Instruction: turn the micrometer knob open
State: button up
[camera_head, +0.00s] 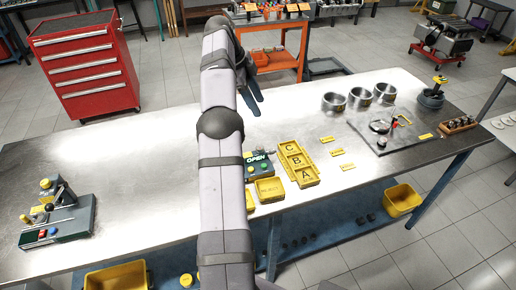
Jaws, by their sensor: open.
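A grey plate (366,137) lies on the right part of the bench. On it sits a C-shaped metal piece that looks like the micrometer (379,127), with a small red part (395,123) beside it. A small round knob-like piece (382,143) is near the plate's front; I cannot tell whether it is the micrometer knob. My gripper (256,106) is open and empty, above the middle of the bench, well to the left of the plate. My arm crosses the picture's middle and hides part of the bench.
Three metal rings (360,97) stand behind the plate. A yellow tray marked A, B, C (314,181) and a dark green box with an OPEN sign (257,157) are front centre. The bench's left half is mostly clear.

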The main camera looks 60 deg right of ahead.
jog(key=s+a+n+b, duration=0.1)
jog(key=s+a, duration=0.2)
jog(key=n+t+h, duration=0.2)
jog(key=n, duration=0.9)
send_near(260, 147)
jog(key=shift+s+d+f, duration=0.1)
jog(key=shift+d+f, duration=0.2)
jog(key=shift+d, duration=0.05)
jog(key=shift+f, duration=0.1)
jog(key=shift+p+x, duration=1.6)
jog(key=shift+x, duration=1.95)
jog(key=shift+a, duration=0.15)
jog(key=shift+c, duration=0.6)
jog(key=shift+f, duration=0.1)
grip_shut()
